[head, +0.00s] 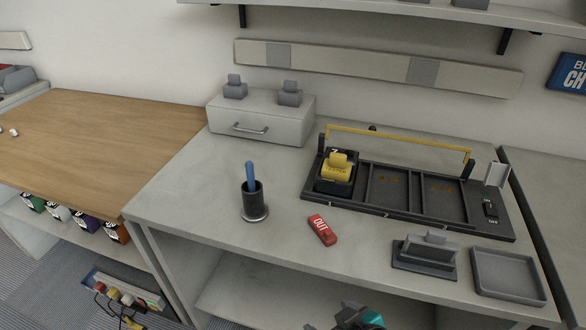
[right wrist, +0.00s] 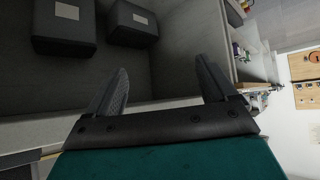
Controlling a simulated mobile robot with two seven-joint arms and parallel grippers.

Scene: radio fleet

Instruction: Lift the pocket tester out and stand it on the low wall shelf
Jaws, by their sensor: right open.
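A yellow device (head: 337,168), which looks like the pocket tester, stands in the left bay of a dark tray (head: 415,212) on the grey counter. A yellow bar (head: 400,143) runs along the tray's back, behind the device. A wall shelf (head: 400,14) on dark brackets shows at the top edge, partly cut off. My right gripper (head: 350,311) is at the bottom edge, in front of the counter and well apart from the device. In the right wrist view its fingers (right wrist: 160,88) are spread with nothing between them. My left gripper is not in view.
A dark cup with a blue-handled tool (head: 252,200), a red OUT tag (head: 322,230), a grey stand (head: 427,252) and an empty grey tray (head: 508,276) are on the counter. A drawer box (head: 262,118) stands behind. Two dark boxes (right wrist: 65,25) show in the right wrist view.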

